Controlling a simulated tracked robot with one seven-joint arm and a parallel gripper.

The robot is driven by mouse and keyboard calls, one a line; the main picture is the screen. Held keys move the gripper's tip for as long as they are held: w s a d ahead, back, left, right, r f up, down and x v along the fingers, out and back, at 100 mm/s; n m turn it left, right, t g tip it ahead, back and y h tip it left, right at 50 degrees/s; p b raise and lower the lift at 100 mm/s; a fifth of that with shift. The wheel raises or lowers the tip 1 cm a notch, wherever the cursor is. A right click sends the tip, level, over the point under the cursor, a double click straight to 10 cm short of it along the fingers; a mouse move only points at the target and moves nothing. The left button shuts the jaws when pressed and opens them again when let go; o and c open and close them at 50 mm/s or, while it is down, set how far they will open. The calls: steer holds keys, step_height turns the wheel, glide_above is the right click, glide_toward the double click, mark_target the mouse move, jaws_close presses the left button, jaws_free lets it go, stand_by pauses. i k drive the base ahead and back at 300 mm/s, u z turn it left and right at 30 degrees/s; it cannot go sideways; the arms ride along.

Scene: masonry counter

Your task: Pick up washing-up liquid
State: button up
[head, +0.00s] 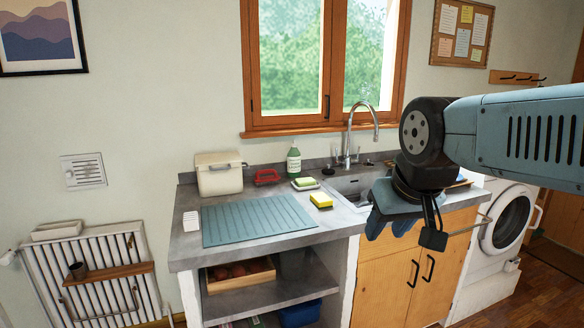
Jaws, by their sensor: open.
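The washing-up liquid is most likely the green bottle (293,163) with a pump-like top and a pale label. It stands upright at the back of the counter, left of the sink (345,186). My gripper (392,222) hangs at the right in front of the sink and counter edge, well apart from the bottle and nearer to me. It is open, and I see nothing held in it. My arm and gripper hide part of the sink and the counter's right end.
Near the bottle are a sponge on a dish (305,184), a yellow sponge (321,201), a red brush (267,177) and a white bin (219,174). A tall tap (362,107) rises behind the sink. A blue drying mat (255,220) covers the front left.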

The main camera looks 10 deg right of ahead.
mark_target(294, 155)
steer(key=u, duration=0.7)
steer(key=i, duration=1.25)
steer(key=u, duration=0.1)
